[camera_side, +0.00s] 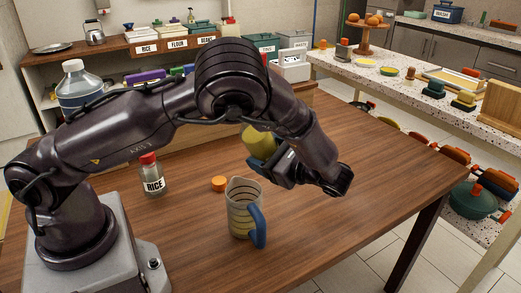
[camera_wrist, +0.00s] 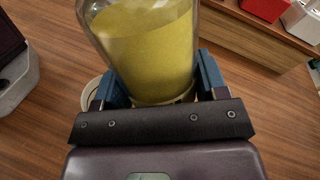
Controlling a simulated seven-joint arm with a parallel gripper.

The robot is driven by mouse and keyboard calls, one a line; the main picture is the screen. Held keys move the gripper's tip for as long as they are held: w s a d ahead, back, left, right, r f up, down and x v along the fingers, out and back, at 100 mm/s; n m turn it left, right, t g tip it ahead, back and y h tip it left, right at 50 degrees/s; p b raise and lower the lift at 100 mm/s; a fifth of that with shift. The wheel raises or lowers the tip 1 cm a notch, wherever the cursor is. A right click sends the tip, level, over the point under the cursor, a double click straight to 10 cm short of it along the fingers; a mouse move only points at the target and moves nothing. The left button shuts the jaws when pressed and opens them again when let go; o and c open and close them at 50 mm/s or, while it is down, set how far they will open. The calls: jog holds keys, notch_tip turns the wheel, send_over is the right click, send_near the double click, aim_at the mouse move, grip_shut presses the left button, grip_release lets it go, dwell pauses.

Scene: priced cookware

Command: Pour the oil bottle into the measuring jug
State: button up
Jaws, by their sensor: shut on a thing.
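The oil bottle (camera_side: 259,143), clear with yellow oil, is in my gripper (camera_side: 266,163), whose blue fingers are shut around its sides. In the wrist view the bottle (camera_wrist: 150,45) fills the space between the fingers of the gripper (camera_wrist: 160,80), and the oil's surface lies slanted across it. In the side view the bottle appears tilted, partly hidden by my arm; its mouth is not clear. The measuring jug (camera_side: 241,209), clear with dark bands and a blue handle, stands upright on the table below the bottle. No stream of oil shows.
An orange cap (camera_side: 219,184) lies on the wooden table (camera_side: 350,170) behind the jug. A rice jar (camera_side: 152,179) with a red lid stands to the left. A large water bottle (camera_side: 79,88) is behind my arm. The table's right side is clear.

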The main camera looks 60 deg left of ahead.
jog(key=w+n, duration=0.1)
jog(key=n, duration=0.1)
jog(key=w+f+n+t, duration=0.1)
jog(key=w+n, duration=0.1)
jog(key=shift+w+t+h, duration=0.2)
jog(key=shift+t+h, duration=0.1)
jog(key=shift+h, duration=0.1)
jog(key=shift+w+f+n+t, duration=0.6)
jog(key=shift+w+f+n, duration=0.05)
jog(key=shift+n, duration=0.55)
jog(key=shift+w+f+n, duration=0.1)
jog(key=shift+f+n, duration=0.1)
jog(key=shift+n, duration=0.2)
jog(key=shift+f, duration=0.15)
jog(key=shift+w+f+n+t, duration=0.1)
jog(key=shift+n+t, duration=0.3)
jog(key=shift+f+n, duration=0.4)
jog(key=shift+n, duration=0.1)
dwell(2.4)
dwell(0.3)
